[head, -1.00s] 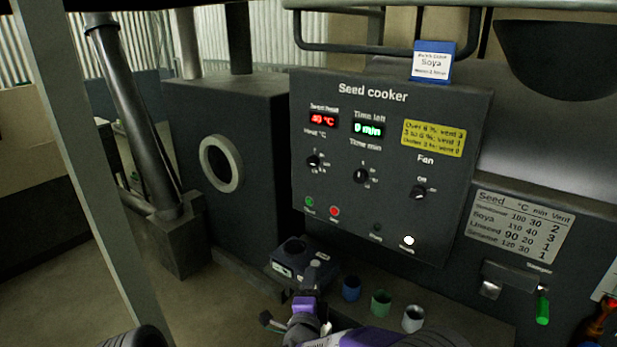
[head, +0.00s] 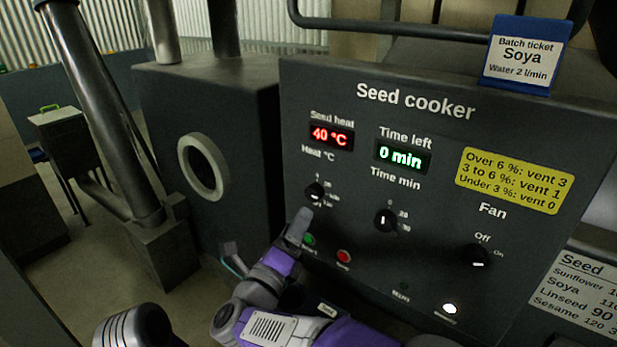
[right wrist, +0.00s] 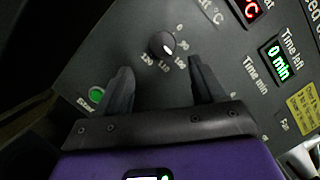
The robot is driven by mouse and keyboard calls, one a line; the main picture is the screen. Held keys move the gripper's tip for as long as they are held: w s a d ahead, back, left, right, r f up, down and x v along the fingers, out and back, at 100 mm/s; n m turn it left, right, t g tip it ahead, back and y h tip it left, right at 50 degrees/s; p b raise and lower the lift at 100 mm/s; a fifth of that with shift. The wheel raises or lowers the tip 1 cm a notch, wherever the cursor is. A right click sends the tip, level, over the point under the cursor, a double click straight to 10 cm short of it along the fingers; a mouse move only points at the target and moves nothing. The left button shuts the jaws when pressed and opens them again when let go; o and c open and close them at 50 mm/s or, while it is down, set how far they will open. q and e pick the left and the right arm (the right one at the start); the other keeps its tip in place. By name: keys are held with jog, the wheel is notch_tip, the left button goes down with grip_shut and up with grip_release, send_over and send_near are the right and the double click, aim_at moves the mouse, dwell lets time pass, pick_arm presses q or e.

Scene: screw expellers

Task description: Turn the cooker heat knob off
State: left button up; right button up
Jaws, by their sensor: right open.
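The seed cooker panel (head: 425,160) faces me. Its black heat knob (head: 314,192) is at the panel's left, under the "Heat °C" label, below a red display reading 40 °C (head: 331,136). My right gripper (head: 299,226) is just below the heat knob. In the right wrist view the knob (right wrist: 162,45) lies ahead of and between the open fingers (right wrist: 160,88), apart from them. The knob's white mark points to the lower right there, towards the larger numbers. My left gripper is not in view.
The time knob (head: 386,220) and fan knob (head: 473,257) are to the right. A green start button (head: 309,239) and red button (head: 343,257) sit close to my right gripper. A blue batch ticket (head: 524,55) stands on top.

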aim_at(311, 196)
jog(key=x, duration=0.6)
jog(key=shift+r, duration=0.25)
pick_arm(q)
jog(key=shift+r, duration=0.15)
pick_arm(e)
jog(key=shift+w+d+r, duration=0.15)
jog(key=shift+w+d, duration=0.1)
jog(key=shift+w, duration=0.3)
jog(key=c, duration=1)
jog(key=shift+c, duration=0.2)
